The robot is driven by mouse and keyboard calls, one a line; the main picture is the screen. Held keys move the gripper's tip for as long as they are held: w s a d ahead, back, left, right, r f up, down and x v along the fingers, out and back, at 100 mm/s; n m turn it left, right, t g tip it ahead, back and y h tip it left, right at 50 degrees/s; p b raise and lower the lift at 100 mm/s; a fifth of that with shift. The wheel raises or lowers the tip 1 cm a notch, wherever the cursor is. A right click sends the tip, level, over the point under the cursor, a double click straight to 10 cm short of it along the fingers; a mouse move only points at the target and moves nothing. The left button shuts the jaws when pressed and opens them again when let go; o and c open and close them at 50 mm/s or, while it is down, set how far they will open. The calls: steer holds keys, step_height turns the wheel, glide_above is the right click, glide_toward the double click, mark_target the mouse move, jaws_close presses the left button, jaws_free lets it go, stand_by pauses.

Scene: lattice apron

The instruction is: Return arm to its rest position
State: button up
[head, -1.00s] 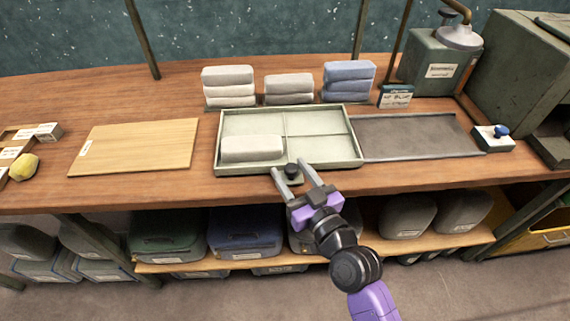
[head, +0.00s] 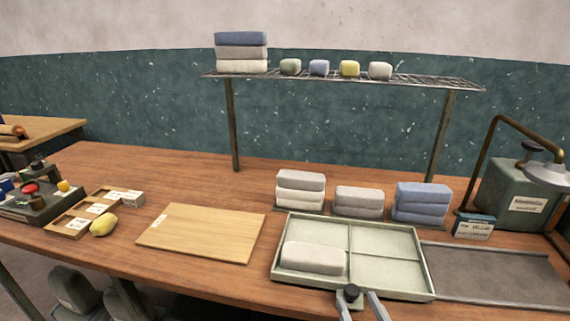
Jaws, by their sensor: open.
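My gripper (head: 361,305) shows at the bottom edge of the head view, just in front of the divided tray. Its two grey fingers are apart, with a small dark knob (head: 351,292) at the tray's front edge by the left finger. Nothing is seen held between them. The rest of my arm is out of the picture. The pale green tray (head: 392,292) has several compartments. A light grey block (head: 313,258) lies in its left front compartment; the other compartments look empty.
Stacks of grey (head: 300,192) and blue (head: 422,202) blocks stand behind the tray. A wooden board (head: 203,232) lies left, a dark flat mat (head: 497,276) right. A wire shelf (head: 440,82) with posts rises behind.

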steer(key=s+d+g+h, duration=0.2)
steer(key=s+g, duration=0.1)
steer(key=s, duration=3.1)
steer(key=shift+d+f+m, duration=0.15)
steer(key=shift+f+m, duration=0.1)
steer(key=shift+m, duration=0.15)
